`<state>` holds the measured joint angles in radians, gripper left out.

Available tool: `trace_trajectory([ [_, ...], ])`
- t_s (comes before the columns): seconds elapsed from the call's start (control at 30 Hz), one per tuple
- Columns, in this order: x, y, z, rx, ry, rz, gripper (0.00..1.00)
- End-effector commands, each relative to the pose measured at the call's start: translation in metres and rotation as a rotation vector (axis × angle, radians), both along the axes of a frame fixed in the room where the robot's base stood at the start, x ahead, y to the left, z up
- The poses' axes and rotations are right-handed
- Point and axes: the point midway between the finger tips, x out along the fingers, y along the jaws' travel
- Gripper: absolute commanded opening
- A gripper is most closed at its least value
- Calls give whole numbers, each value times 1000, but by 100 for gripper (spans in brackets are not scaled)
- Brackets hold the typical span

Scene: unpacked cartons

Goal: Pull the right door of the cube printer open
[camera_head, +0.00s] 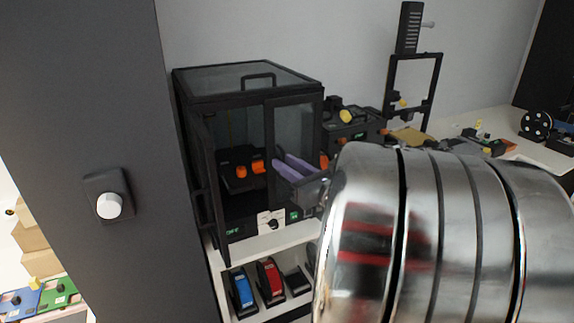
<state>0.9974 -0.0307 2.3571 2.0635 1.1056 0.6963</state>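The cube printer (226,90) is a black-framed box with clear panels, standing on a white shelf left of centre. Its left door (205,185) is swung outward. Its right door (294,122) is a black frame with a clear pane at the printer's front right; I cannot tell whether it is fully closed or slightly ajar. My gripper (287,167), with purple fingers, is in front of that door's lower part and hides some of it. The fingers look close together; their gap and any contact with the door are unclear. My shiny metal arm covers the lower right.
Orange parts (249,168) sit inside the printer. Another open-frame printer (412,85) and small items stand to the right. Blue (241,289) and red (270,280) objects sit on the lower shelf. A dark panel with a white knob (109,206) stands at the left.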

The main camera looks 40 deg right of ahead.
Motion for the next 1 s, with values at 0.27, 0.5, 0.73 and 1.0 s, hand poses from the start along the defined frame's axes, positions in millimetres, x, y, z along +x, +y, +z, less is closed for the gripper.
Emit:
trace_trajectory([
  [0.27,0,0,0,0,0,0,2],
  [0.5,0,0,0,0,0,0,0],
  [0.73,0,0,0,0,0,0,0],
  [1.0,0,0,0,0,0,0,0],
])
